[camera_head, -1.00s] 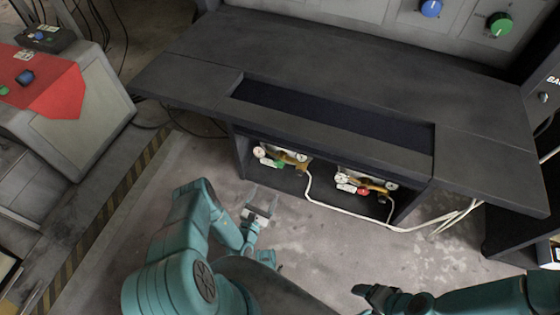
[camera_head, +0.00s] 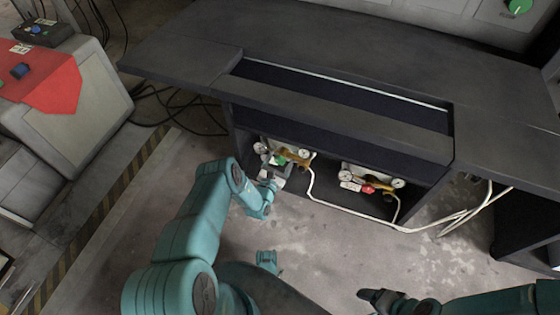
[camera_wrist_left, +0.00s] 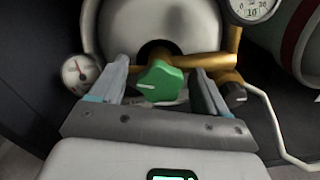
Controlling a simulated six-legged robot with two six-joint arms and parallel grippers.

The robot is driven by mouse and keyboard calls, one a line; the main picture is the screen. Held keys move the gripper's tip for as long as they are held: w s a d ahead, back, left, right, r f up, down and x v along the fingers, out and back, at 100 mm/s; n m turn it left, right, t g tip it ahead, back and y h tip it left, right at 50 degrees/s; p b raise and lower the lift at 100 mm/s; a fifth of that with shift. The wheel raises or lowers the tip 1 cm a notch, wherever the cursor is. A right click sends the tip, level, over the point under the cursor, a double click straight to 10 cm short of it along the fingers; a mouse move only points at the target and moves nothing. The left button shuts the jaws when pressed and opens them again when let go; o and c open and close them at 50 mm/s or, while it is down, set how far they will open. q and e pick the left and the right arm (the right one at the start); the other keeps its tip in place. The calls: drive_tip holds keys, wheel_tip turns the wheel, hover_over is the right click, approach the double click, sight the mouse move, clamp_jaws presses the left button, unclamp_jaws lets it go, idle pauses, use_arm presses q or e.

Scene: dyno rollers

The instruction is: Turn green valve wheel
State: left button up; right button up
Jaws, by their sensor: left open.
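The green valve wheel (camera_head: 281,160) sits on a brass fitting (camera_head: 298,161) in the left part of the open shelf under the desk. In the left wrist view the green wheel (camera_wrist_left: 160,82) has a white mark and lies between the two fingers. My left gripper (camera_head: 270,166) is open, with one finger on each side of the wheel. In the left wrist view a gap shows between the wheel and each finger of the gripper (camera_wrist_left: 162,84). My right arm shows at the lower right; its gripper (camera_head: 378,298) is dark and its fingers are unclear.
A red valve wheel (camera_head: 368,189) on a second brass fitting is to the right in the same shelf. A white hose (camera_head: 345,212) runs along the shelf's front. Gauges flank the green wheel, one being a left gauge (camera_wrist_left: 78,72). The desk top (camera_head: 330,40) overhangs the shelf.

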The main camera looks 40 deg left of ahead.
use_arm(q)
drive_tip(key=c, duration=1)
drive_tip(key=shift+c, duration=0.2)
drive_tip(key=shift+m, duration=0.3)
drive_tip(key=m, duration=0.2)
drive_tip(key=shift+m, duration=0.4)
drive_tip(key=m, duration=0.3)
drive_tip(key=shift+m, duration=0.3)
drive_tip(key=m, duration=0.3)
drive_tip(key=shift+m+p, duration=0.3)
drive_tip(key=shift+m, duration=1.7)
